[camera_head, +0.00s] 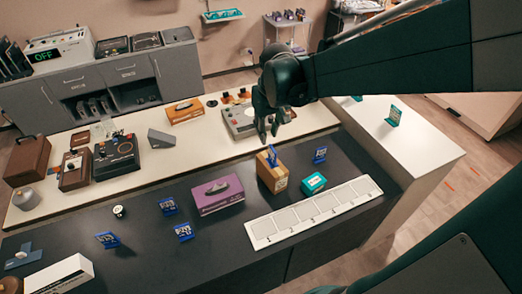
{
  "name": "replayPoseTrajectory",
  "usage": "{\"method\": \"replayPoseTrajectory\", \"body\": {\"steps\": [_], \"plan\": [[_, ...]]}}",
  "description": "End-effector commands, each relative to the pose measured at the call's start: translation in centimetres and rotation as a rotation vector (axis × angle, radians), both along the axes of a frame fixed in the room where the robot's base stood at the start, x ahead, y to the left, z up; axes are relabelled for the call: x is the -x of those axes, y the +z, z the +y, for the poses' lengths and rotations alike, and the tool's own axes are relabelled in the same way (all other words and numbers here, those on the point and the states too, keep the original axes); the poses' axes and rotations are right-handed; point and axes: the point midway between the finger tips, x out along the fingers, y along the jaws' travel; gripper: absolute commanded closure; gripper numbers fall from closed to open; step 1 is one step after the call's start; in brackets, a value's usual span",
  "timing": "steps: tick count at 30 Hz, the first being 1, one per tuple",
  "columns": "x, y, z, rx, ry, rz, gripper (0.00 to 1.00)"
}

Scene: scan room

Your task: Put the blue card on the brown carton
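Several small blue cards or card-like pieces stand or lie on the dark counter: one near the right (320,155), two near the middle left (168,206) (184,232), and one farther left (108,240). A tan-brown carton (274,178) stands on the dark counter with something blue at its top; I cannot tell whether that is a card. My gripper (269,134) hangs above and behind this carton, fingers pointing down. Its fingertips look apart, with nothing visible between them. An orange-brown box (185,111) sits on the white counter behind.
A purple tissue box (218,195), a teal box (314,183) and a white tray with several sections (262,228) stand close around the carton. A grey device (240,122) is behind my gripper. A green card (393,116) stands on the white surface at right.

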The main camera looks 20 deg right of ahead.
Motion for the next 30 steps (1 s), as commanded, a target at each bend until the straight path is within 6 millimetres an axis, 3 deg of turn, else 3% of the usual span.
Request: {"method": "replayPoseTrajectory", "body": {"steps": [15, 30], "plan": [[5.9, 4.3, 3.4, 0.003, 0.003, -0.139, 0.78], [11.6, 6.4, 6.0, -0.007, 0.006, -0.273, 0.78]]}}
